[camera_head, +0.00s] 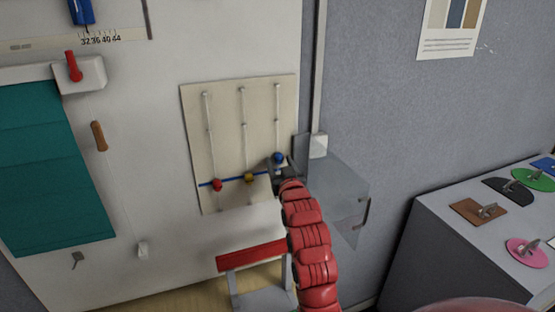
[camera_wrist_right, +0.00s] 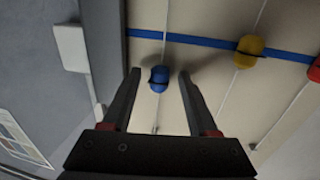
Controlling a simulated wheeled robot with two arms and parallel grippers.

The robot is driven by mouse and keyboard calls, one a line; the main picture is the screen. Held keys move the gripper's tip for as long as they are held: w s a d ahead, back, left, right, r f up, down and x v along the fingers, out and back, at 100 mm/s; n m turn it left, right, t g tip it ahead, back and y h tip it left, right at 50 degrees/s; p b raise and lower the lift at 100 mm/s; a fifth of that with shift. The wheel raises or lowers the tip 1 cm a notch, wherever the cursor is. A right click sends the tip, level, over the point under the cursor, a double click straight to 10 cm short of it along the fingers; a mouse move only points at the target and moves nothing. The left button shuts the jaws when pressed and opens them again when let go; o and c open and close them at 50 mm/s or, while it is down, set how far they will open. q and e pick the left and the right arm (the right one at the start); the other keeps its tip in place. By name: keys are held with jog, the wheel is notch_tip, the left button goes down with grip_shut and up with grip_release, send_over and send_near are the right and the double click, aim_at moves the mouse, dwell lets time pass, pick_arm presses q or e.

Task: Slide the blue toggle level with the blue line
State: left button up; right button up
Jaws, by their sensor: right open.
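A cream panel (camera_head: 230,110) on the wall carries three vertical slide tracks crossed by a blue line (camera_head: 231,181). The blue toggle (camera_head: 278,158) is on the right track, a little above the line. In the right wrist view, turned upside down, the blue toggle (camera_wrist_right: 158,82) shows just below the blue line (camera_wrist_right: 195,40), apart from it. My right gripper (camera_head: 284,174) is at the panel's lower right. In its wrist view its open fingers (camera_wrist_right: 159,72) stand on either side of the blue toggle, with gaps to both. My left gripper is not in view.
The red toggle (camera_head: 217,184) and yellow toggle (camera_head: 248,178) sit on the line, left of the blue one. A grey translucent box (camera_head: 345,185) juts out right of the panel. A grey cabinet (camera_head: 450,250) with coloured plates stands at right.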

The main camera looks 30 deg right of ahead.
jog(key=shift+s+r, duration=0.1)
jog(key=shift+s, duration=0.1)
jog(key=shift+s+a+r, duration=0.1)
jog(key=shift+c, duration=0.9)
grip_shut()
